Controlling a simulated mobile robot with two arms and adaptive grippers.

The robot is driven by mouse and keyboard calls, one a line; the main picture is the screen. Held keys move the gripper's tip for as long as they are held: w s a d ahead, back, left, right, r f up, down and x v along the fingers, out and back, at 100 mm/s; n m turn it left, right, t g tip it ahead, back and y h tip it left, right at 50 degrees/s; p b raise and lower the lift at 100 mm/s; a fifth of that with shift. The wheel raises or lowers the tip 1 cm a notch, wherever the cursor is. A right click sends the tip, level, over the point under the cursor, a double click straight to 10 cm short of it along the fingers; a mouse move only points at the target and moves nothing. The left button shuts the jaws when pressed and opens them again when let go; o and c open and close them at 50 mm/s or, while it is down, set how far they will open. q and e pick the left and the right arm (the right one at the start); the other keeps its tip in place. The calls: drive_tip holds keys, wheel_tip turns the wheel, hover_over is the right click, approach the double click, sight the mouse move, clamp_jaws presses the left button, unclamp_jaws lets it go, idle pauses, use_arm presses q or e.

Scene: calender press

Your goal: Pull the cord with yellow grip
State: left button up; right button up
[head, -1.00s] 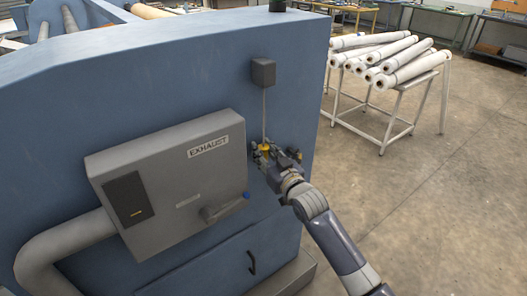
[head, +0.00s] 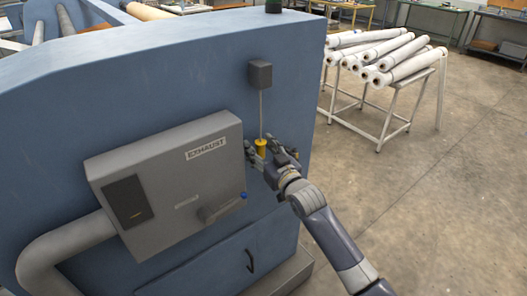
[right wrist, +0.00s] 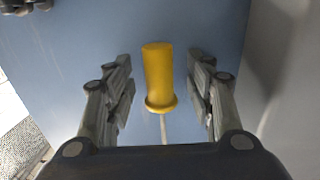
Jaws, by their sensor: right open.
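The yellow grip (head: 261,148) hangs at the lower end of a thin cord (head: 262,112). The cord comes down from a small dark grey box (head: 260,74) on the blue machine panel. My right gripper (head: 262,146) is open, with its fingers on either side of the grip. In the right wrist view the yellow grip (right wrist: 158,76) stands between the two open fingers (right wrist: 160,88), with a gap on both sides. The cord (right wrist: 163,128) shows below the grip there. My left gripper is not in view.
The grey EXHAUST box (head: 172,185) with a blue-tipped lever (head: 222,208) juts out just left of my right gripper. A grey pipe (head: 62,245) runs at the lower left. A rack of white rolls (head: 385,55) stands on the open floor at right.

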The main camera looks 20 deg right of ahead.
drive_tip(key=s+d, duration=0.2)
drive_tip(key=s, duration=1)
drive_tip(key=shift+d, duration=0.15)
drive_tip(key=shift+w, duration=0.1)
wheel_tip(320, 180, down, 21)
drive_tip(key=s+d+g+h+b, duration=0.1)
drive_tip(key=s+d+g+h, duration=0.1)
drive_tip(key=g, duration=0.2)
drive_tip(key=s+f+g, duration=0.1)
drive_tip(key=s+f, duration=0.3)
drive_tip(key=f, duration=0.4)
drive_tip(key=s+d+f+g+b, duration=0.1)
drive_tip(key=s+f+g, duration=0.15)
drive_tip(key=f, duration=0.45)
drive_tip(key=s+f+g, duration=0.1)
drive_tip(key=s+f, duration=0.4)
drive_tip(key=f, duration=0.3)
drive_tip(key=s+f+g, duration=0.2)
drive_tip(key=s+f, duration=0.5)
drive_tip(key=s, duration=0.5)
drive_tip(key=s+f+g+h+b, duration=0.1)
drive_tip(key=s+f+g, duration=0.2)
drive_tip(key=s+f, duration=0.4)
drive_tip(key=s+a+f+g+b, duration=0.1)
drive_tip(key=s+f+g, duration=0.2)
drive_tip(key=s+f, duration=0.5)
drive_tip(key=s, duration=0.9)
drive_tip(key=shift+s, duration=0.35)
drive_tip(key=shift+a, duration=0.1)
